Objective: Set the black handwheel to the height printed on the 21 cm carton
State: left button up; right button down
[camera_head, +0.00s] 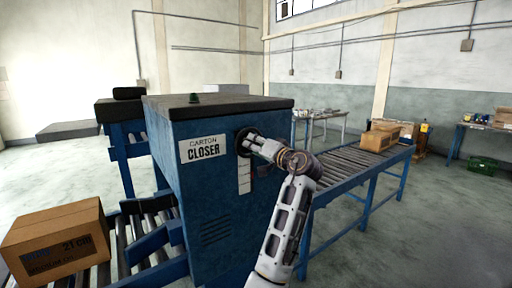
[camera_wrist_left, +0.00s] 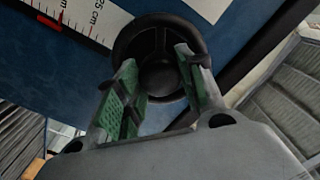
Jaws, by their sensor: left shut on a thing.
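The black handwheel (camera_head: 242,136) is on the blue carton closer (camera_head: 215,215), largely covered by my left gripper (camera_head: 254,145) in the head view. In the left wrist view the wheel (camera_wrist_left: 160,24) shows a round rim and spokes. My left gripper's green-padded fingers (camera_wrist_left: 160,88) are shut on it. A white height scale (camera_head: 244,176) is below the wheel; in the wrist view the scale (camera_wrist_left: 90,14) shows a "25 cm" mark and a red pointer (camera_wrist_left: 46,19) further along it. The brown carton (camera_head: 55,238), printed "21 cm", sits at lower left. My right gripper is not in view.
A roller conveyor (camera_head: 345,168) runs off to the right with cardboard boxes (camera_head: 380,137) at its far end. Another roller section (camera_head: 130,230) lies left of the closer. A green crate (camera_head: 482,166) stands beneath a table at far right. Open floor lies at right.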

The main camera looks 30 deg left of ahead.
pick_arm(q)
jog(key=o, duration=0.7)
jog(key=shift+f, duration=0.25)
jog(key=o, duration=0.3)
jog(key=shift+r, duration=0.15)
jog(key=shift+v, duration=6)
jog(key=shift+r, duration=0.1)
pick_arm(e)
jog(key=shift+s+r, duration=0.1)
pick_arm(q)
jog(key=shift+r+p, duration=4.8)
jog(key=shift+p, duration=0.2)
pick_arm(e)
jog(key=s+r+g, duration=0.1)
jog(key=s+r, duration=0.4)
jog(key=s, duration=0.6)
